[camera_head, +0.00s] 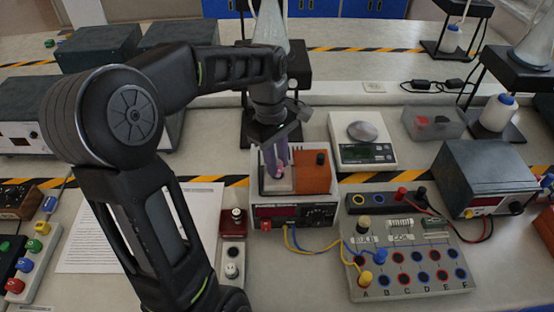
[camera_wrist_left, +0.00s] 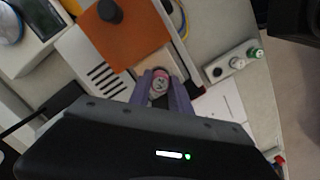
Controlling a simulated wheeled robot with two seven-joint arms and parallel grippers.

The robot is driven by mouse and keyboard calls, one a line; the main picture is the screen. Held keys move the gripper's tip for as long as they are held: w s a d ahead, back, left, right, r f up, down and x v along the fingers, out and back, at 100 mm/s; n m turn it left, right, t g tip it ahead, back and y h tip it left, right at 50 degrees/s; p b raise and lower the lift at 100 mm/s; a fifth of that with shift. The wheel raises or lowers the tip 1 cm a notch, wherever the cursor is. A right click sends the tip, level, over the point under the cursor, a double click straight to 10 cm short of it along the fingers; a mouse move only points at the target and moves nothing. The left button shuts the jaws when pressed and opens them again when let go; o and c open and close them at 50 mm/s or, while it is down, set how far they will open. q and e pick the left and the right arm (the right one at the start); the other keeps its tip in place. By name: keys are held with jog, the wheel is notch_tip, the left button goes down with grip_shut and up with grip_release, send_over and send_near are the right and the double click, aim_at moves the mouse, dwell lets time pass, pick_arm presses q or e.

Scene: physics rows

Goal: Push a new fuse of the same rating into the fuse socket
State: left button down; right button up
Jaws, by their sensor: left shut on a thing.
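My left gripper (camera_head: 277,170) is shut on a small round fuse (camera_wrist_left: 160,83) with a pink band and a pale marked end. The purple fingers stand on either side of it in the left wrist view. In the head view the gripper points down over the pale left part of the instrument's top (camera_head: 269,186), beside an orange panel (camera_head: 313,178). The fuse socket is not clearly visible; the gripper covers that area. I cannot tell whether the fuse touches anything below. My right gripper is not in view.
A narrow strip (camera_head: 231,285) holds a white-capped piece (camera_head: 231,270) and a dark hole, left of the instrument. A terminal board (camera_head: 405,285) with yellow and blue leads stands at right. A scale (camera_head: 348,152) is behind. Paper (camera_head: 100,243) lies at left.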

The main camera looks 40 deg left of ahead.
pick_arm(q)
jog(key=shift+f+b, duration=0.45)
jog(key=shift+f, duration=0.2)
jog(key=c, duration=0.7)
grip_release()
jog(key=shift+r+p, duration=2.75)
jog(key=shift+r, duration=0.55)
